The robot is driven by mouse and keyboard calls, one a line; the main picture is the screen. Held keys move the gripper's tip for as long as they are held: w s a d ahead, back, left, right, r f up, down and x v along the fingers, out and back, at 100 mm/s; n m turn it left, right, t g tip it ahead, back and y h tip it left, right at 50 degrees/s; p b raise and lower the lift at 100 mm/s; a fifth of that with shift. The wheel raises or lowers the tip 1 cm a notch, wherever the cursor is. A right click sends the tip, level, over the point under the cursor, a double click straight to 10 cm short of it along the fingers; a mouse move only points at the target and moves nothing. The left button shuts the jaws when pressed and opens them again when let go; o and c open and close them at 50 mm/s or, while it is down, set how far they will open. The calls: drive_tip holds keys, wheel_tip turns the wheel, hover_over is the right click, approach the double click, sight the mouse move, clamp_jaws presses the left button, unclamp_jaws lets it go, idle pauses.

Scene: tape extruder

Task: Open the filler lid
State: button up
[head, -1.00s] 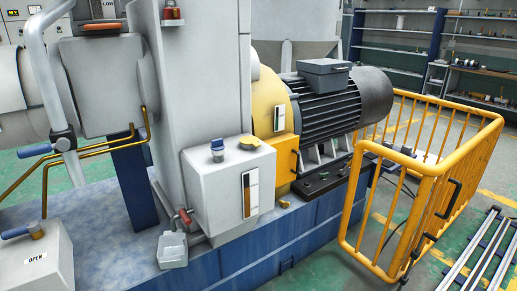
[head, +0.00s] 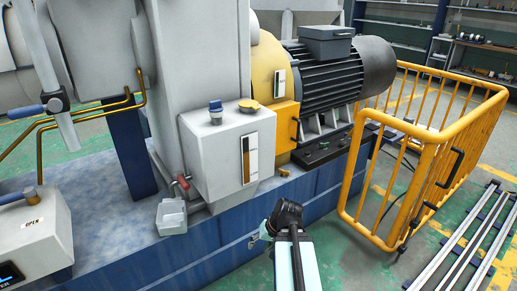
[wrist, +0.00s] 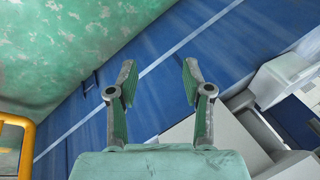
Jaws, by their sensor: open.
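A white box (head: 228,155) stands on the blue machine base in the head view. On its top are a round yellow lid (head: 249,105), seated flat and apparently closed, and a blue-topped cap (head: 215,112) to its left. I cannot tell for certain which is the filler lid; the yellow one looks likeliest. In the wrist view my gripper (wrist: 158,85) is open, with nothing between its fingers. It is in front of the blue base, below and apart from the lids. Neither lid shows in the wrist view.
A yellow guard rail (head: 430,165) stands to the right. A pale cup (head: 172,216) and red-handled valve (head: 182,183) are at the box's lower left. A motor (head: 325,80) sits behind. The green floor (head: 350,265) before the base is partly clear.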

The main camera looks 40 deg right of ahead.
drive_tip(key=w+d+r+t+h+b, duration=0.1)
drive_tip(key=d+r+t, duration=0.4)
drive_tip(key=r, duration=0.6)
drive_tip(key=d+r+t+h+b, duration=0.15)
drive_tip(key=d+r, duration=0.45)
drive_tip(key=r, duration=0.6)
wheel_tip(320, 180, up, 20)
drive_tip(key=s+n+t+h, duration=0.1)
drive_tip(key=s+n+t, duration=0.1)
drive_tip(key=n+t, duration=0.45)
drive_tip(key=w+d+p, duration=0.1)
drive_tip(key=w+p, duration=0.6)
drive_tip(key=shift+w+r+t+p, duration=0.35)
drive_tip(key=shift+r+t+p, duration=0.05)
drive_tip(key=p, duration=0.4)
drive_tip(key=shift+w+d, duration=0.1)
drive_tip(key=shift+w, duration=0.25)
drive_tip(key=p, duration=0.6)
drive_tip(key=shift+w+m, duration=0.25)
drive_tip(key=shift+w, duration=0.1)
